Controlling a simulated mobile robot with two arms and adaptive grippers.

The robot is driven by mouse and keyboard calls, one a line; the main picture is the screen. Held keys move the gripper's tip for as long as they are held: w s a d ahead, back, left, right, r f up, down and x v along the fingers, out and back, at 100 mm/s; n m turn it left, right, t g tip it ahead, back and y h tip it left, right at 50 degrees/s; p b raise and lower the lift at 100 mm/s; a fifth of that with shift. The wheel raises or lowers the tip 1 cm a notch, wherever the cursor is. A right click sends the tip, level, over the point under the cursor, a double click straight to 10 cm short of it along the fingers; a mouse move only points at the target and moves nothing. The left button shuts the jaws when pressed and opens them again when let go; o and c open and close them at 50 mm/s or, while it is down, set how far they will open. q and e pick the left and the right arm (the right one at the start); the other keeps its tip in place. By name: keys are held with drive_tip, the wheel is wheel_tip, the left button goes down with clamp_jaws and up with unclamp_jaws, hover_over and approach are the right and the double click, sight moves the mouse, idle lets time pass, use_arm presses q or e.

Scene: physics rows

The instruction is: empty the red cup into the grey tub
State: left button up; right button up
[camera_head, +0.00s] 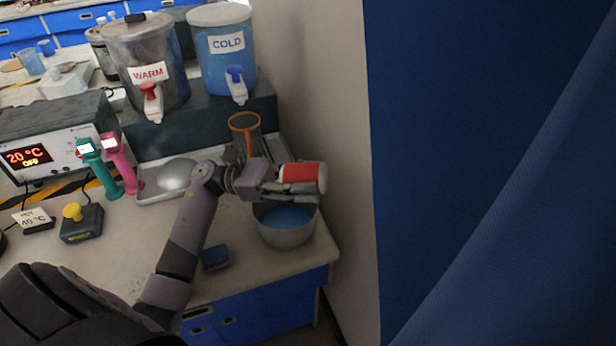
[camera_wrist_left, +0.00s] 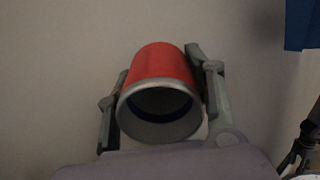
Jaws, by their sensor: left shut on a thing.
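The red cup (camera_head: 299,172) is tipped onto its side above the grey tub (camera_head: 289,238), over its back part. My left gripper (camera_head: 298,186) is shut on the red cup, and its fingers lie along the cup's sides. In the left wrist view the red cup (camera_wrist_left: 161,66) sits between the two fingers, with a grey ring around a dark hollow facing the camera. The grey tub stands on the counter and holds blue liquid (camera_head: 287,217). I see no stream between cup and tub.
A warm dispenser (camera_head: 146,58) and a cold dispenser (camera_head: 222,58) stand behind on a dark block. A metal tray (camera_head: 152,190) and a blue sponge-like block (camera_head: 215,258) are left of the tub. A wall rises close on the right.

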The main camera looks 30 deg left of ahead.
sight(305, 167)
idle(0.3)
